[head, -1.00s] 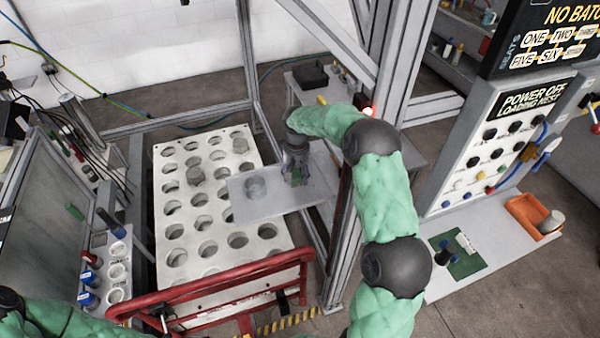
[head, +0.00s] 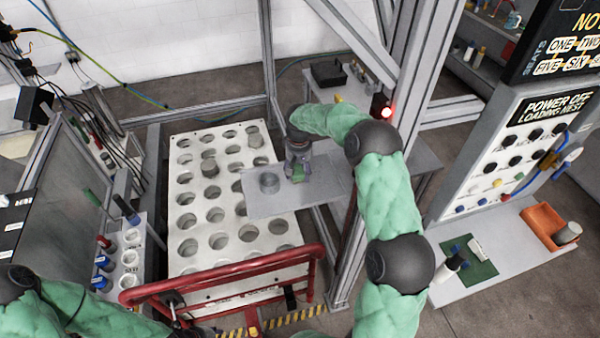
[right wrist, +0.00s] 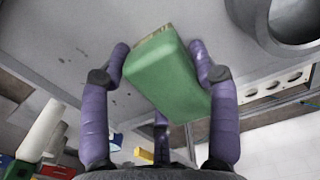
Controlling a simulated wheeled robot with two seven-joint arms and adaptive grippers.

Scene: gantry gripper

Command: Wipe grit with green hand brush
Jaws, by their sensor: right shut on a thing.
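The green hand brush (right wrist: 168,75) is held between the purple-wrapped fingers of my right gripper (right wrist: 160,65), with its pale bristle edge toward the grey plate (right wrist: 60,35). Small dark specks of grit (right wrist: 82,50) lie on the plate to the left of the brush. In the head view my right gripper (head: 298,170) is over the grey plate (head: 265,205), with a bit of green brush (head: 297,175) below it. I cannot tell whether the bristles touch the plate. My left arm shows at the lower left; its gripper is not visible.
A white rack with round holes (head: 200,262) lies beyond the plate's left edge. A red rail (head: 225,273) and a grey upright post (head: 385,130) stand nearby.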

